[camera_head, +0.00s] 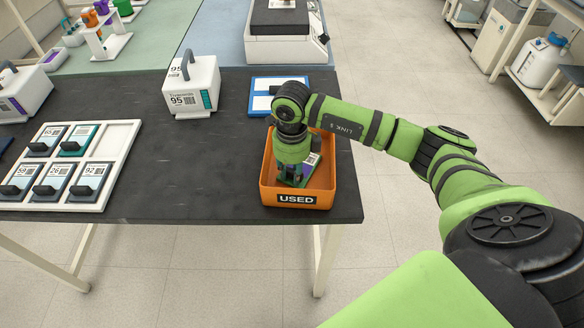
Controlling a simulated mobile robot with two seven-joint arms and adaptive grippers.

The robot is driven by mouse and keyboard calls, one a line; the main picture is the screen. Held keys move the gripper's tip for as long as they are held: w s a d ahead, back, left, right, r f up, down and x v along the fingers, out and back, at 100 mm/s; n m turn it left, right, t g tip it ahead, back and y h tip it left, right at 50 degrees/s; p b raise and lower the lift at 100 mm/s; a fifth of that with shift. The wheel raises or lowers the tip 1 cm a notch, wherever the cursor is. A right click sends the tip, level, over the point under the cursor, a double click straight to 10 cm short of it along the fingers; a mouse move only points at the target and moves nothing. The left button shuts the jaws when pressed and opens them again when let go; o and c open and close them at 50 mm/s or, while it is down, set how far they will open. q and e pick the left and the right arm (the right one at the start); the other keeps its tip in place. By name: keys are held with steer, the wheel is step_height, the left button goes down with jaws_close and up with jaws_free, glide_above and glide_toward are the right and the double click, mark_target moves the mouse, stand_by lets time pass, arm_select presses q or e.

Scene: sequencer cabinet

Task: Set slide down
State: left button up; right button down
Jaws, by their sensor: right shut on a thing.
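My right gripper (292,178) points down inside the orange bin marked USED (297,199) at the front right of the dark table. It is shut on a slide, which is mostly hidden by the gripper. My left gripper is not in view.
A white rack (108,172) with several numbered slides lies at left. A white box marked 95 (192,88) stands at the back middle, and a blue-framed tray (258,100) lies behind the bin. The table between rack and bin is clear.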

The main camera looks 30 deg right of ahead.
steer(key=shift+f, duration=0.15)
steer(key=c, duration=1.1)
jaws_free()
steer(key=shift+o, duration=0.4)
steer(key=shift+r, duration=0.3)
steer(key=shift+r+b, duration=0.3)
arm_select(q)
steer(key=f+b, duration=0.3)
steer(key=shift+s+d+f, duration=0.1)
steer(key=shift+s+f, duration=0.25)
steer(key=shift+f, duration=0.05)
arm_select(e)
step_height(320, 180, up, 11)
steer(key=shift+r, duration=0.15)
steer(key=shift+a, duration=0.1)
